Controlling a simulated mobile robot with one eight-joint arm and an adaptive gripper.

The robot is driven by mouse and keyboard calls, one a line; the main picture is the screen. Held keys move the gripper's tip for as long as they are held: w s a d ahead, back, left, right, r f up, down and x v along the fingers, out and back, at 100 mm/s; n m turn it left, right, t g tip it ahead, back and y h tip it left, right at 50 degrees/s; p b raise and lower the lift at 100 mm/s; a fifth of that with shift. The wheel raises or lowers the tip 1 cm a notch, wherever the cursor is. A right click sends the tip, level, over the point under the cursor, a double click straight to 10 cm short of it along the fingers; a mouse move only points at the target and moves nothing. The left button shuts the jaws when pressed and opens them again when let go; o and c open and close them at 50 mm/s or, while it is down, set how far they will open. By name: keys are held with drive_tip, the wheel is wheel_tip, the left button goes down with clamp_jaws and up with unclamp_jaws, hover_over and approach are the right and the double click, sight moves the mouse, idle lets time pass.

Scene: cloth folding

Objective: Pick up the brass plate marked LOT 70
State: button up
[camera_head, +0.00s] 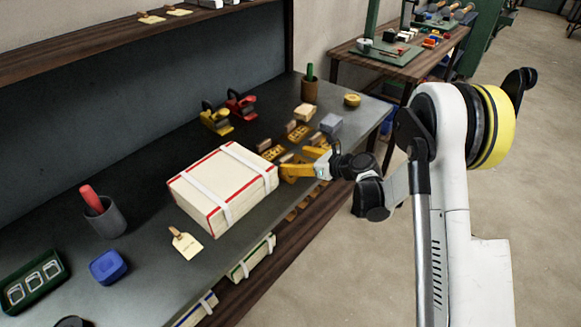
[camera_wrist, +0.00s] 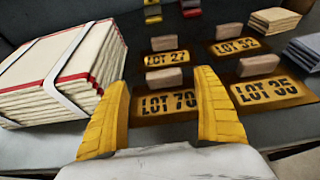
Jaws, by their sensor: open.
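The brass plate marked LOT 70 (camera_wrist: 166,104) lies on the bench in the wrist view, with a tan block (camera_wrist: 163,77) at its far edge. My gripper (camera_wrist: 162,83) is open and empty, with one yellow finger on either side of the plate in this view. The fingers partly cover the plate's ends. Whether they touch it, I cannot tell. In the head view my gripper (camera_head: 293,160) is over the bench's front edge, right of the paper bundle, and the plate's lettering is unreadable there.
Plates LOT 27 (camera_wrist: 167,58), LOT 32 (camera_wrist: 235,46) and LOT 35 (camera_wrist: 268,91) lie close by, each with a tan block. A strapped paper bundle (camera_wrist: 62,75) stands close on the left. A grey stack (camera_head: 331,123) is beyond on the right.

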sight(289, 158)
drive_tip(key=x, duration=0.1)
drive_tip(key=b+x, duration=0.2)
drive_tip(key=x, duration=0.1)
drive_tip(key=shift+w+d+f, duration=0.15)
drive_tip(key=shift+d+f, duration=0.05)
drive_tip(key=shift+f, duration=0.15)
drive_tip(key=shift+w+a, duration=0.1)
drive_tip(key=shift+a, duration=0.05)
drive_tip(key=shift+r, duration=0.15)
drive_tip(key=shift+c, duration=0.6)
drive_tip(key=c, duration=1.4)
